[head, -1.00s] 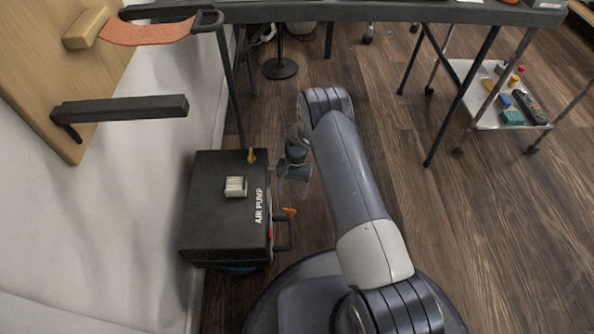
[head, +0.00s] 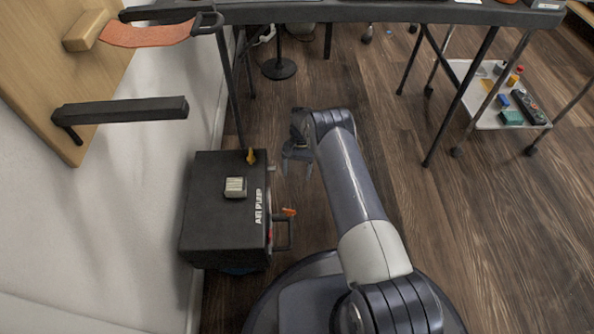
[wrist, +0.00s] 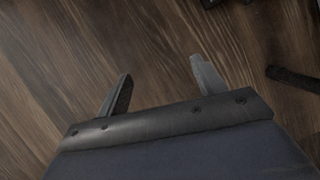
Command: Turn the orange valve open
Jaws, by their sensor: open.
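The black box marked AIR PUMP (head: 222,215) stands on the floor against the white wall in the head view. A small orange valve handle (head: 289,211) sticks out from its right side, just above a black bar handle. A yellow-orange lever (head: 251,156) stands at the box's far top edge. My gripper (head: 297,170) is open and empty, to the right of the box's far corner and apart from both. In the wrist view, my gripper's two fingers (wrist: 161,68) are spread with only wood floor between them. The valve does not show in the wrist view.
A pale switch (head: 235,187) sits on top of the box. A dark table (head: 350,11) on thin black legs spans the back. A wheeled cart (head: 485,122) with small parts stands at right. A black bar (head: 120,108) juts from the wall. Floor right of my arm is clear.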

